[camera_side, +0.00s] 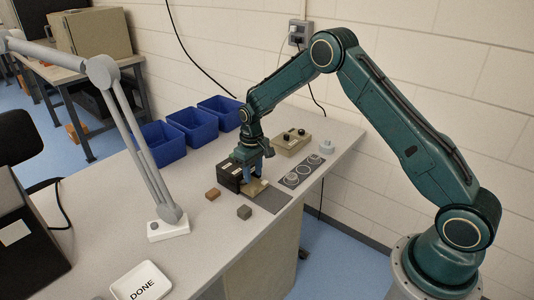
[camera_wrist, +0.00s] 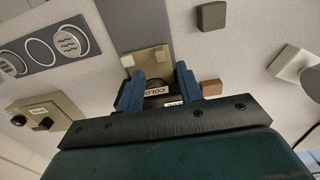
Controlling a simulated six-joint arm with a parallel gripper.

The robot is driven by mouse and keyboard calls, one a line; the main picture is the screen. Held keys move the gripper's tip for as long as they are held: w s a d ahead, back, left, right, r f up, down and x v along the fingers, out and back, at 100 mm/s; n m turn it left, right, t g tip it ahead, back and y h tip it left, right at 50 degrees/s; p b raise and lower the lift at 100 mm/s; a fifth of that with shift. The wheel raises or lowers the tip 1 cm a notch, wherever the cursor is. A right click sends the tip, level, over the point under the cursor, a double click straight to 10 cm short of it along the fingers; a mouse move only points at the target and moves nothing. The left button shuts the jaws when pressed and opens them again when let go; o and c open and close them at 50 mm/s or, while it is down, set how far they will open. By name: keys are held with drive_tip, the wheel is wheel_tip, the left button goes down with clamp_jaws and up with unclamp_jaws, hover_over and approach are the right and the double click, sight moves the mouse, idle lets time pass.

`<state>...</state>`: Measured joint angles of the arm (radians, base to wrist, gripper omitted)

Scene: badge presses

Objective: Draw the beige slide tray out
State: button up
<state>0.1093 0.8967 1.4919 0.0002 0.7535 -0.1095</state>
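The black press (camera_side: 228,176) stands on the table, with the beige slide tray (camera_side: 257,189) showing low on its right side. My gripper (camera_side: 254,184) points down at that side of the press, its blue fingers close to the tray. In the wrist view my gripper (camera_wrist: 158,78) has its two fingers well apart. The beige slide tray (camera_wrist: 146,57) shows just beyond and between the fingertips. A dark rounded part and a label lie between the fingers. I see no finger clearly pressing on anything. The gripper's body hides much of the press.
A grey mat (camera_side: 271,200) lies by the tray. Two small blocks (camera_side: 213,194) (camera_side: 244,212) lie in front of the press. Behind are a badge strip (camera_side: 303,171), a beige knob box (camera_side: 292,143) and blue bins (camera_side: 190,126). A lamp (camera_side: 167,226) and DONE tray (camera_side: 140,284) stand left.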

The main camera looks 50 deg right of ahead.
sight(254, 188)
drive_tip(key=shift+f, duration=2.9)
clamp_jaws()
